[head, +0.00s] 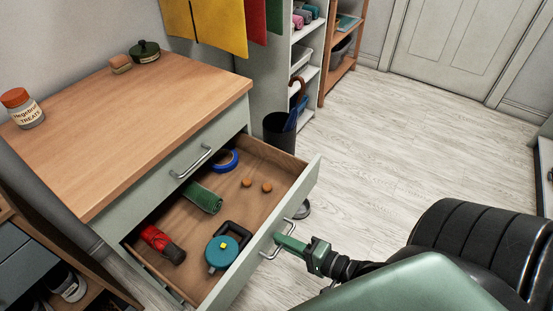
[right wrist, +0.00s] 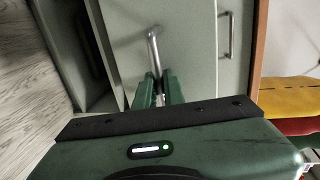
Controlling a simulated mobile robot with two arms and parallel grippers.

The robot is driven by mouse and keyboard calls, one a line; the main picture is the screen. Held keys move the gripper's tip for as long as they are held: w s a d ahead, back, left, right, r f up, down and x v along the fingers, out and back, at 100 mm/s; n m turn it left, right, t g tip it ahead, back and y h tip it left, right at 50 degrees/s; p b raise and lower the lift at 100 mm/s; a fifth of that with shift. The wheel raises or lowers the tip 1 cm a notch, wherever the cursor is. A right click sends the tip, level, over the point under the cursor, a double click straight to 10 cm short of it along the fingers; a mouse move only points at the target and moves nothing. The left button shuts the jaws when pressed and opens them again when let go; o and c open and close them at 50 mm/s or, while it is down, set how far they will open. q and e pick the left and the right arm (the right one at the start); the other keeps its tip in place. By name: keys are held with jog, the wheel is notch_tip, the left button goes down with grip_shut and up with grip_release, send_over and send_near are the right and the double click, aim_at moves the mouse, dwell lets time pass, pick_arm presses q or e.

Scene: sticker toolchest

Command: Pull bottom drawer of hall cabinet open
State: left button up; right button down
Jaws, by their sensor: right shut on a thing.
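The hall cabinet (head: 215,132) is grey-green with a wooden top. Its bottom drawer (head: 306,184) is pulled well out, and its inside shows. My right gripper (head: 284,240) is shut on the drawer's metal bar handle (head: 270,254). In the right wrist view, the green fingers (right wrist: 158,82) close around one end of the handle (right wrist: 153,45). The upper drawer (head: 165,177), with its own handle (head: 192,163), is closed. My left gripper is in neither view.
A dark bin (head: 279,132) stands beyond. Floor (head: 430,140) to the right is clear.

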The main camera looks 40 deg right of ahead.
dwell(0.3)
jog(key=c, duration=1.8)
grip_release()
jog(key=shift+s, duration=0.15)
